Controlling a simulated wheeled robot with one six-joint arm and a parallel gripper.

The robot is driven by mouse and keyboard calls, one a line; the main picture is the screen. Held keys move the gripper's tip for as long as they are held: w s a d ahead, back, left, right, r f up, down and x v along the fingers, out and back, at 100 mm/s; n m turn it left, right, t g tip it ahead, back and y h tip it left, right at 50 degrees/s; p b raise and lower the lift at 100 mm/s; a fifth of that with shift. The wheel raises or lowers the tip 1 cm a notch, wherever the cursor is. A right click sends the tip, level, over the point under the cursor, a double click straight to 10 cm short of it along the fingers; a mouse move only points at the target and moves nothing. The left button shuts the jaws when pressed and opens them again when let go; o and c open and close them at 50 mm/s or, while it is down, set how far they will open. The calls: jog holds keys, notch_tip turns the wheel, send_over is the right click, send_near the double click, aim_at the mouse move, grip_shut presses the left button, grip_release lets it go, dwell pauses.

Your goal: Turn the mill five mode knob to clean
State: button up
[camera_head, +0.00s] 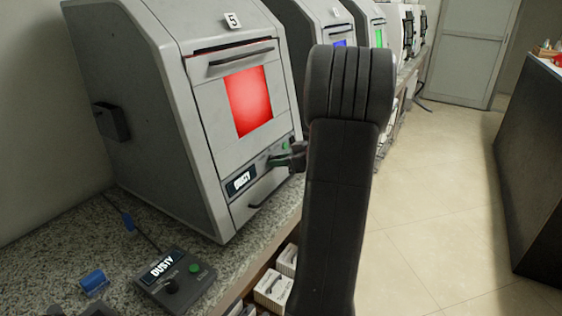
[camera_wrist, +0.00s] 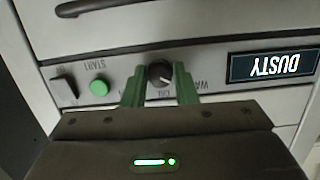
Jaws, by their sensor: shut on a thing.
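The mill (camera_head: 190,110) is a grey cabinet with a 5 plate (camera_head: 232,20) on top and a glowing red window (camera_head: 248,101). Its display (camera_head: 241,182) also shows in the wrist view (camera_wrist: 274,66), where it reads DUSTY upside down. The round black mode knob (camera_wrist: 159,71) has a short pale mark, and lettering beside it is partly hidden. My gripper (camera_wrist: 160,84) has its green fingers shut on the knob, one at each side. In the head view my gripper (camera_head: 277,160) is at the mill's front panel, where the knob is hidden.
A green START button (camera_wrist: 98,88) and a dark switch (camera_wrist: 64,84) sit left of the knob in the wrist view. A separate control box (camera_head: 176,283), also reading DUSTY, and a blue object (camera_head: 93,281) lie on the speckled counter (camera_head: 75,250).

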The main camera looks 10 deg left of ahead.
jog(key=shift+f, duration=0.1)
jog(key=shift+m+g+y+p, duration=0.15)
jog(key=shift+m+y+p, duration=0.45)
jog(key=shift+m, duration=3.05)
jog(key=shift+m+g+y+p, duration=0.2)
jog(key=shift+m+y+p, duration=0.4)
jog(key=shift+m, duration=3.1)
jog(key=shift+m+g+y+p, duration=0.15)
jog(key=shift+m+y+p, duration=0.45)
jog(key=shift+m, duration=3.05)
jog(key=o, duration=1)
